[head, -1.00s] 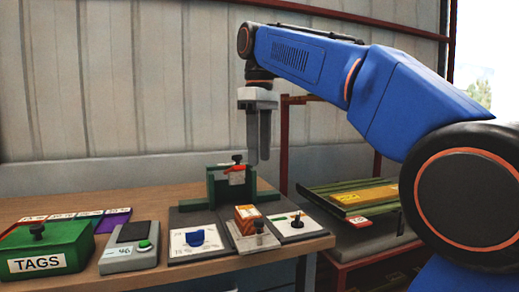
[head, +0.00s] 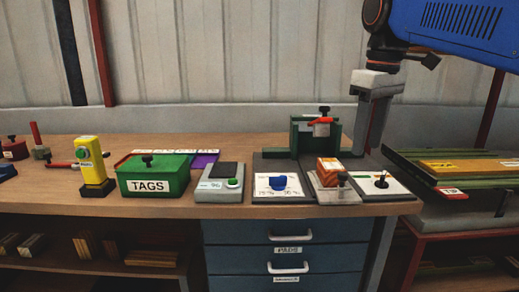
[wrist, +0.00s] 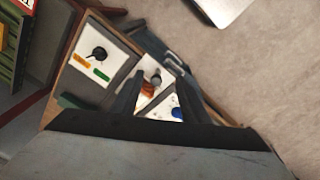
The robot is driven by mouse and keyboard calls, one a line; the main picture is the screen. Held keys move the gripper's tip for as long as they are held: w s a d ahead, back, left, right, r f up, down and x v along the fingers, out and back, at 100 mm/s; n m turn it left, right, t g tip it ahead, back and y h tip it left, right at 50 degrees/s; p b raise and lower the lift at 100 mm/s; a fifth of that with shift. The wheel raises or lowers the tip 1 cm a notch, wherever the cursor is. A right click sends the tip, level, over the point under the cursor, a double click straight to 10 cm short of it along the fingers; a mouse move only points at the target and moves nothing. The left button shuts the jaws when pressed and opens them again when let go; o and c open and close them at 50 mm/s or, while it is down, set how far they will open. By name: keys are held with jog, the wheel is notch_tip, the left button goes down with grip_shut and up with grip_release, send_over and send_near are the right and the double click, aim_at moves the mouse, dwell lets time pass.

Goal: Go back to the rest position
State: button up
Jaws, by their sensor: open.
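My gripper (head: 374,125) hangs from the blue arm at the right of the head view, pointing down beside the right end of the green autoclave frame (head: 303,135). Its fingers show open and empty in the wrist view (wrist: 140,95). Below it are the white panel with a black lever (head: 381,183) and the grey vise-like stand with an orange block (head: 328,168). The lever also shows in the wrist view (wrist: 98,54), above orange and green labels. The blue knob (head: 278,183) sits on a white dial plate left of the orange block.
The bench also holds a grey device with a green button (head: 233,183), a green TAGS box (head: 150,180) and a yellow device (head: 91,160). A red rack (head: 450,240) with stacked boards stands right of the bench. Blue drawers (head: 285,250) are below.

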jog(key=s+d+f+m+t, duration=0.1)
jog(key=s+f, duration=0.4)
jog(key=f, duration=0.5)
jog(key=s+d+f+m+t, duration=0.1)
jog(key=s+d+f+m, duration=0.1)
jog(key=s+f, duration=0.4)
jog(key=s+d+f+m+t, duration=0.1)
jog(key=s+f+m, duration=0.2)
jog(key=f, duration=1.2)
jog(key=s, duration=0.2)
jog(key=shift+s+d+m+t, duration=0.25)
jog(key=shift+s+m+t, duration=0.05)
jog(key=shift+s, duration=0.1)
jog(key=shift+r, duration=0.1)
